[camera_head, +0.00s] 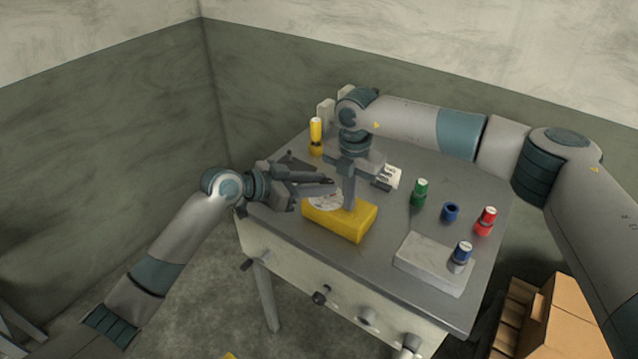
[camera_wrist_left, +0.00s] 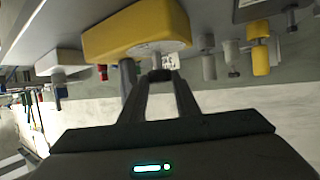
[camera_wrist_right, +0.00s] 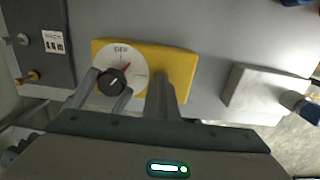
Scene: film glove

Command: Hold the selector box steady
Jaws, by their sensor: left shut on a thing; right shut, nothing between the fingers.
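The yellow selector box (camera_head: 343,222) lies on the grey table; it also shows in the left wrist view (camera_wrist_left: 135,30) and the right wrist view (camera_wrist_right: 180,70). Its white dial (camera_wrist_right: 122,58) carries a black knob (camera_wrist_right: 111,82) and a red pointer near the OFF label. My left gripper (camera_head: 330,187) comes in from the left, shut on the knob; its fingertips (camera_wrist_left: 161,75) close in front of the dial. My right gripper (camera_head: 350,206) points down, shut and empty, with its tips (camera_wrist_right: 163,78) at the box top beside the dial. Whether they press on it is hard to tell.
Green (camera_head: 419,193), blue (camera_head: 451,211) and red (camera_head: 486,221) capped pieces stand on the right of the table (camera_head: 400,225). A pale block (camera_head: 425,265) with a blue-topped piece (camera_head: 461,254) is at the front right. A yellow piece (camera_head: 316,133) stands at the back. A cardboard box (camera_head: 575,315) is beside the table.

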